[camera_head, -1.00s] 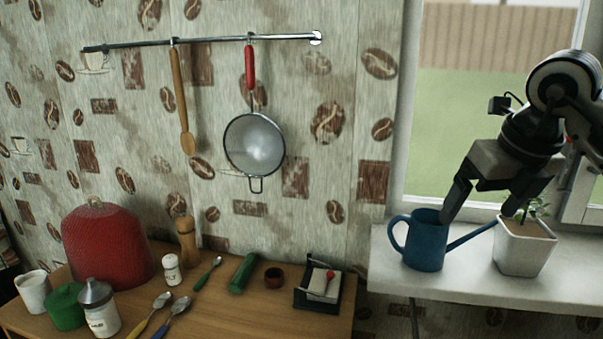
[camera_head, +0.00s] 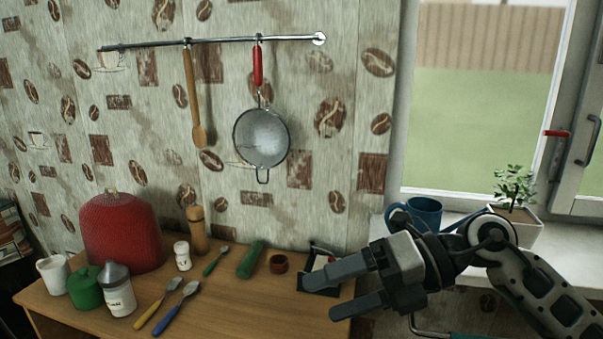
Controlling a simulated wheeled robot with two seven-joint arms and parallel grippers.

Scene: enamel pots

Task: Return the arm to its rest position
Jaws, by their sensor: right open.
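My right gripper (camera_head: 332,291) is in front of the right part of the wooden table, with its fingers pointing left. Its two fingers are apart and nothing is between them. My right arm (camera_head: 540,290) comes in from the lower right, in front of the windowsill. The gripper is apart from the blue watering can (camera_head: 426,211), which stands on the sill behind the arm and is partly hidden by it. My left gripper is not in view.
The wooden table (camera_head: 228,303) holds a red cover (camera_head: 120,235), jars, spoons, a green roll (camera_head: 250,260) and a dark tray (camera_head: 316,280) partly behind my gripper. A potted plant (camera_head: 515,188) stands on the windowsill (camera_head: 376,228). A strainer (camera_head: 262,138) hangs on the wall.

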